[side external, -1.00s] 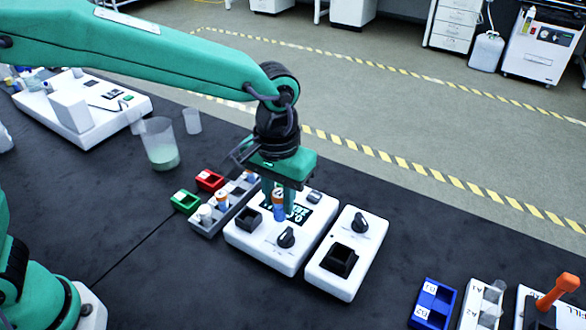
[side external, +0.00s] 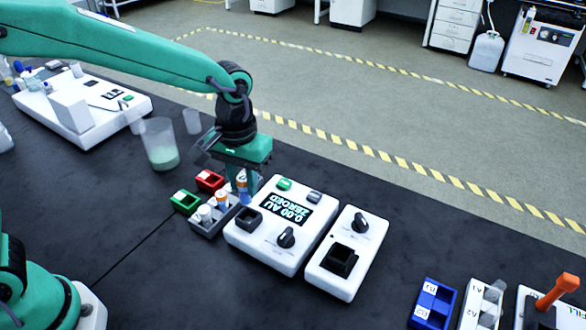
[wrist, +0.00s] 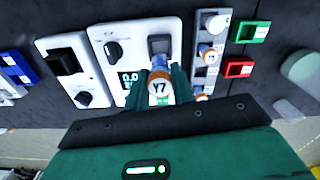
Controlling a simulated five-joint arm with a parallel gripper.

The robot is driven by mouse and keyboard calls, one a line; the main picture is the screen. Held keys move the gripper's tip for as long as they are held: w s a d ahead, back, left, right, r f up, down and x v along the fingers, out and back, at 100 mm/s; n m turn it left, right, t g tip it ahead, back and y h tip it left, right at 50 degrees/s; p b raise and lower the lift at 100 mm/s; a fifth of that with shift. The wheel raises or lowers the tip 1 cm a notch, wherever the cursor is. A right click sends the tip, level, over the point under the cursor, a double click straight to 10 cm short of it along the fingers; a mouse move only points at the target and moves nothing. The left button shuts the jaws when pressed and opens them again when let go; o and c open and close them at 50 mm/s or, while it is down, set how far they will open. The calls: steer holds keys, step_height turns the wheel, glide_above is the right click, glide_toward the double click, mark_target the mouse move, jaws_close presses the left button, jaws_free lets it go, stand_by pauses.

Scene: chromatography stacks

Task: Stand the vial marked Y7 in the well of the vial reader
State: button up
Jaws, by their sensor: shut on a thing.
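My gripper (side external: 242,190) is shut on the vial marked Y7 (wrist: 157,88), whose pale cap with an orange edge faces the wrist camera. The vial looks upright and hangs in the air; in the side view it shows orange and blue (side external: 242,183), partly covered by the fingers. The vial reader (side external: 265,246) is a white box with a dial, buttons and a display reading "0.00 AU ZEROED". Its square black well (side external: 248,219) looks empty. The gripper is behind the well in the side view, near the rack side of the reader, apart from the well.
A grey rack (side external: 207,231) with several orange-and-white vials stands left of the reader, close to the gripper. Red (side external: 209,180) and green (side external: 185,202) trays lie beside it. A second white box (side external: 330,284) with a dial and black well stands right of the reader.

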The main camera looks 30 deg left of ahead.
mark_target(246, 202)
steer(key=shift+f, duration=1.75)
steer(key=shift+f, duration=1.45)
stand_by(0.5)
steer(key=o, duration=1)
steer(key=shift+o, duration=0.2)
steer(key=shift+r, duration=0.2)
steer(key=shift+r, duration=3.8)
steer(key=shift+a+r, duration=0.1)
